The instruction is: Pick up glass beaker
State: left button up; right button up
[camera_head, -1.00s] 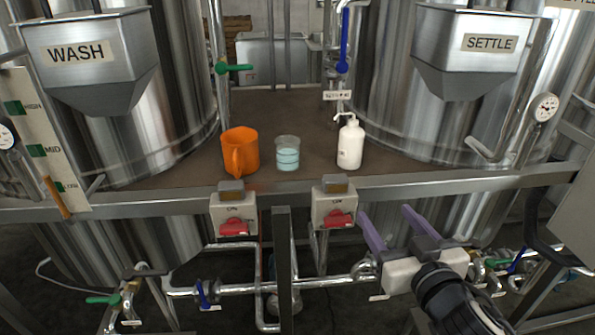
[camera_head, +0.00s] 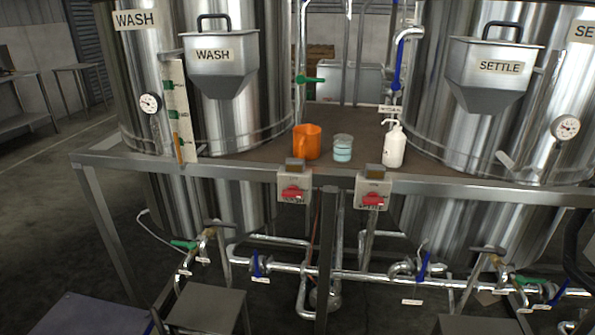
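The glass beaker (camera_head: 343,149) stands upright on the brown deck between the two tanks, with pale blue liquid inside. An orange jug (camera_head: 307,142) stands close to its left, and a white pump bottle (camera_head: 393,146) stands to its right with a gap between. Nothing covers the beaker from the front. Neither of my grippers shows in the head view now.
The WASH tank (camera_head: 225,115) rises at left and the SETTLE tank (camera_head: 480,130) at right. A metal rail (camera_head: 240,172) runs along the deck front, with two red-switched boxes (camera_head: 294,187) below the jug and beaker area. Pipes and valves lie beneath.

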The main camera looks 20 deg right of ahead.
aim_at(343, 144)
jog(key=u, duration=0.5)
jog(key=k, duration=0.25)
jog(key=z, duration=1.25)
jog(key=i, duration=0.8)
jog(key=z, duration=0.1)
